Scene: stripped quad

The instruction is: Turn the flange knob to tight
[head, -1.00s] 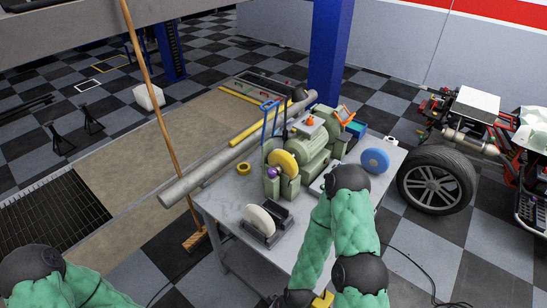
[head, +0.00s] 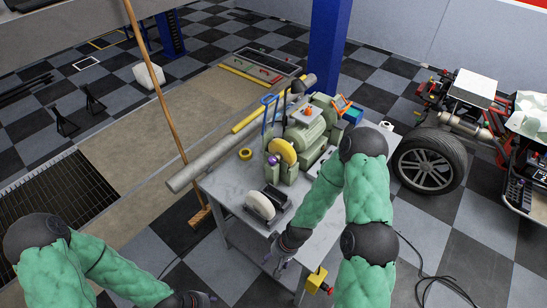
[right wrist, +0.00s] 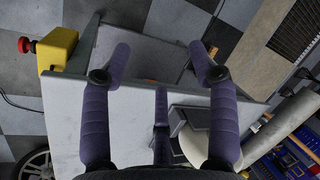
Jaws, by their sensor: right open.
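The green bench grinder (head: 305,130) stands on the grey table (head: 232,185). A small purple knob (head: 273,160) sits at the centre of its yellow wheel (head: 285,152), on the side facing me; I cannot read its turn position. My right gripper (head: 277,266) is over the table's near edge, well short of the knob and apart from it. In the right wrist view its purple fingers (right wrist: 162,62) are spread and empty above the table edge. My left gripper (head: 203,298) is low at the bottom edge, partly cut off; its opening is unclear.
A pale wheel in a dark holder (head: 263,204) stands on the table before the grinder. A yellow box with a red button (head: 317,280) is at the table's near side.

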